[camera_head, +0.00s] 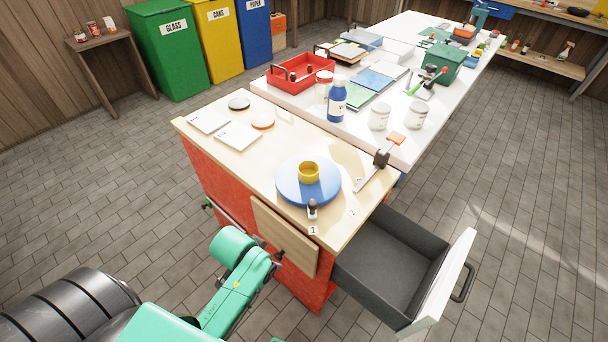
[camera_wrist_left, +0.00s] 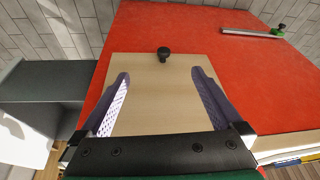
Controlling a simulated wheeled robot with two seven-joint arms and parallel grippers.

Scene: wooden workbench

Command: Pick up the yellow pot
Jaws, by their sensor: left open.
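The yellow pot (camera_head: 308,176) is a small open cup. It stands upright on a round blue disc (camera_head: 287,190) on the wooden top of the red cabinet. My left arm reaches in from below in the head view, low in front of the cabinet. In the left wrist view my left gripper (camera_wrist_left: 160,78) is open and empty. It faces a light wooden drawer front (camera_wrist_left: 160,105) with a black knob (camera_wrist_left: 164,52), which shows between and beyond the fingers. The pot is out of the left wrist view. My right gripper is not in view.
A grey drawer (camera_head: 385,255) stands open at the cabinet's right. A small handled tool (camera_head: 312,209) is at the disc's front edge. White tiles (camera_head: 238,135) lie on the left of the top. A blue bottle (camera_head: 337,102) and white jars (camera_head: 380,117) stand on the white table behind.

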